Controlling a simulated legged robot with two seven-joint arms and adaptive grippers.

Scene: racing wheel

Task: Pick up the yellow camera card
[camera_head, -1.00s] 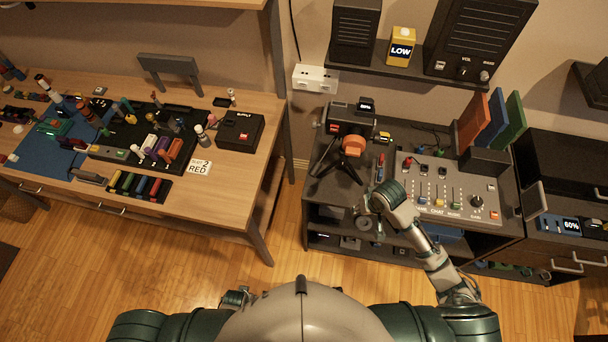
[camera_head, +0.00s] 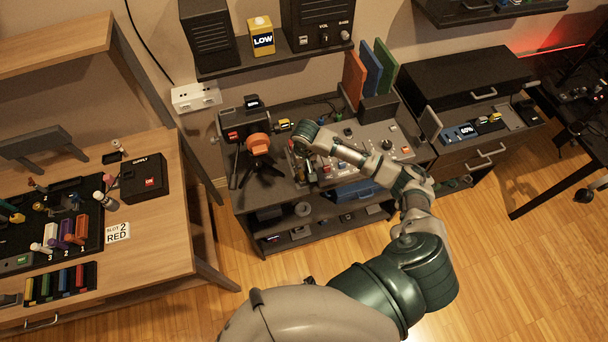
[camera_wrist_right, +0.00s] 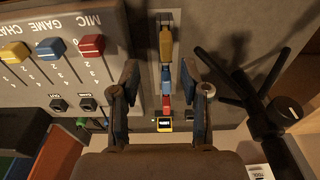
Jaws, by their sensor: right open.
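My right gripper (camera_head: 303,140) is over the dark desk, between the camera tripod and the grey mixer. In the right wrist view it is open (camera_wrist_right: 160,85), with its fingers on either side of a narrow strip. A yellow card (camera_wrist_right: 166,44) lies at the strip's upper end, then a blue card (camera_wrist_right: 166,80) and a red card (camera_wrist_right: 166,102). A small yellow-edged block with a dark label (camera_wrist_right: 164,124) is beyond them; I cannot tell which yellow piece is the camera card. Another view shows a yellow block (camera_head: 284,124) beside the camera (camera_head: 243,130). Nothing is held. My left gripper is out of view.
The mixer (camera_head: 395,139) borders the strip on one side, and the tripod legs (camera_wrist_right: 262,90) on the other. Red, blue and green upright boards (camera_head: 371,70) stand behind the mixer. A shelf with speakers (camera_head: 275,57) hangs above.

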